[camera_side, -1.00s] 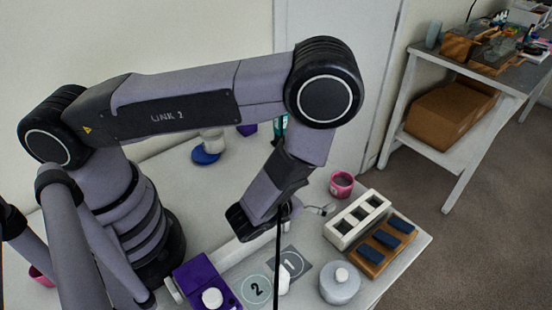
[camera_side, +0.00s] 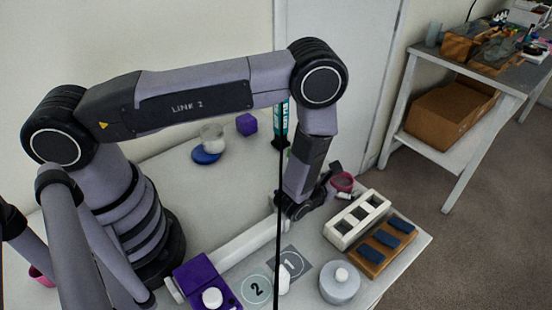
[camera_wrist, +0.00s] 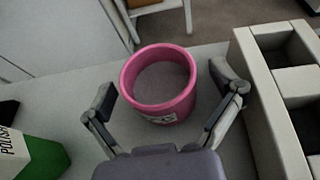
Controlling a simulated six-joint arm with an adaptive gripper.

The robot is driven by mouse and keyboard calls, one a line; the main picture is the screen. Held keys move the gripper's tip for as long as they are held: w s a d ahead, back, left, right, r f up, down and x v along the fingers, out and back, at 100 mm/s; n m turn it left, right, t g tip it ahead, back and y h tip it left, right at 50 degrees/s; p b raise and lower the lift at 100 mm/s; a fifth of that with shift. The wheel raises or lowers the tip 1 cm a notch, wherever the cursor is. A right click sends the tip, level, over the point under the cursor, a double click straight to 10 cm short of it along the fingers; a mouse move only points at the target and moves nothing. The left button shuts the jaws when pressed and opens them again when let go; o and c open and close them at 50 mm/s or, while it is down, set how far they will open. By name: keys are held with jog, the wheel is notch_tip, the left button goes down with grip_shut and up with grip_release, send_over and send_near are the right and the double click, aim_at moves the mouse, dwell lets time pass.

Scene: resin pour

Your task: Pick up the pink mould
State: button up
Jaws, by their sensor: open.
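The pink mould is a round open cup with a white label on its side. In the wrist view the pink mould (camera_wrist: 158,84) stands upright on the table between the spread fingers of my gripper (camera_wrist: 170,92), apart from both. In the side view the pink mould (camera_side: 343,182) is partly hidden behind my gripper (camera_side: 328,185), which is low over the table beside it. My gripper is open and empty. Another pink object (camera_side: 40,276) shows in part at the far left of the side view.
A white block with square wells (camera_side: 357,220) stands close to the right of the mould, with a wooden tray of blue bars (camera_side: 379,262) beyond it. A grey lidded pot (camera_side: 340,284) is nearer the front.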

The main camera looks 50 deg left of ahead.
jog(key=shift+c, duration=0.4)
jog(key=c, duration=1.2)
